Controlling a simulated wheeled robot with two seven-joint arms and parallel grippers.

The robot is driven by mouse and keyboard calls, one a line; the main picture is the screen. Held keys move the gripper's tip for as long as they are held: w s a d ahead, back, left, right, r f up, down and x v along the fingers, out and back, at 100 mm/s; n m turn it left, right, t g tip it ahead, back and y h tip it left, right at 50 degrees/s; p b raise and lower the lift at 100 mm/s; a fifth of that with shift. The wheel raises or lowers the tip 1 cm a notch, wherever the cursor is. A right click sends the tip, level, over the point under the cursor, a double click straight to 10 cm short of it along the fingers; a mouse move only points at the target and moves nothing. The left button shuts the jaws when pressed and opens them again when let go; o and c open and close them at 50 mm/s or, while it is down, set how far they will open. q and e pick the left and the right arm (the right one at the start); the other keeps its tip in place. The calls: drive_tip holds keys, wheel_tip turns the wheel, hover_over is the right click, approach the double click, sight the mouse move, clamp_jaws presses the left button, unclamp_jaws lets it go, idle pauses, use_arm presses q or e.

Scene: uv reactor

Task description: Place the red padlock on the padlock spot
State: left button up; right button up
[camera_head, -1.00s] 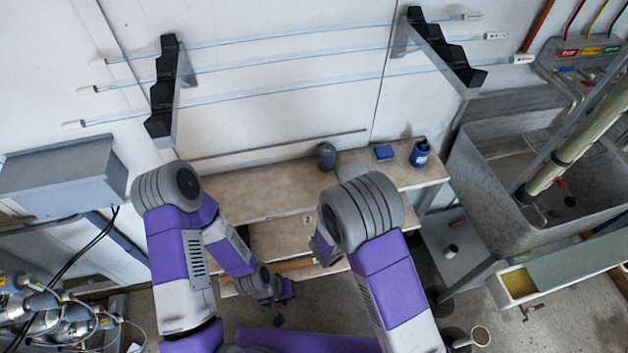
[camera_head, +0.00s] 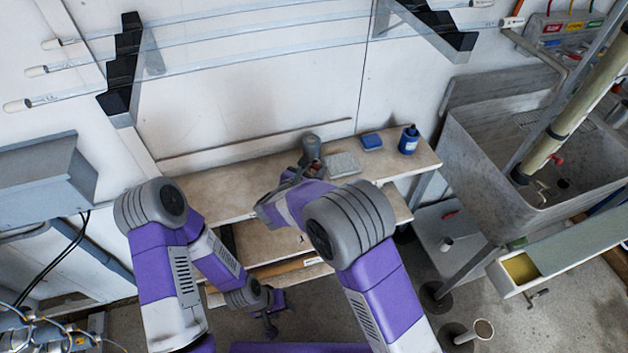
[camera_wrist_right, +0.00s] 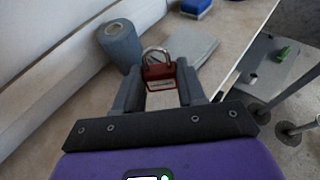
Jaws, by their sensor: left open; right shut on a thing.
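The red padlock (camera_wrist_right: 160,76) with its silver shackle is between the two fingertips of my right gripper (camera_wrist_right: 159,82) in the right wrist view. That gripper is shut on it. In the head view my right gripper (camera_head: 298,172) is over the bench top, and the padlock is too small to make out there. A flat grey pad (camera_wrist_right: 197,50) lies on the bench just beyond the padlock; it also shows in the head view (camera_head: 342,164). I cannot tell whether it is the padlock spot. My left gripper (camera_head: 271,325) hangs open and empty below the bench's front edge.
A dark grey cylinder (camera_head: 311,146) stands close to my right gripper. A blue box (camera_head: 371,141) and a blue bottle (camera_head: 408,139) stand to the right on the bench (camera_head: 225,190). A sink (camera_head: 480,190) is at the right. The bench's left part is clear.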

drive_tip(key=shift+f+b, duration=0.5)
drive_tip(key=shift+f, duration=1.2)
drive_tip(key=shift+f, duration=0.15)
drive_tip(key=o, duration=1.1)
